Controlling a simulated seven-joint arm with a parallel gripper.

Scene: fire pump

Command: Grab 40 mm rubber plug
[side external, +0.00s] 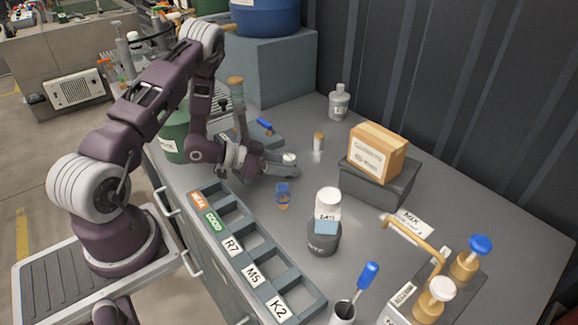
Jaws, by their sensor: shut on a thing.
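My gripper (287,165) is low over the grey bench, left of the boxed stand, with its fingers pointing right. It is shut on a small pale round piece (289,157), whose top shows between the fingers. The piece looks like the rubber plug, but the fingers hide most of it and its size and markings cannot be read. I cannot tell whether it touches the bench.
A small capped vial (318,141) stands just behind the gripper. A blue-and-orange piece (283,195) is in front of it. A labelled compartment tray (262,257), a dark jar (323,238) and a cardboard box (376,153) on a stand are nearby. The right of the bench has brass fittings (437,300).

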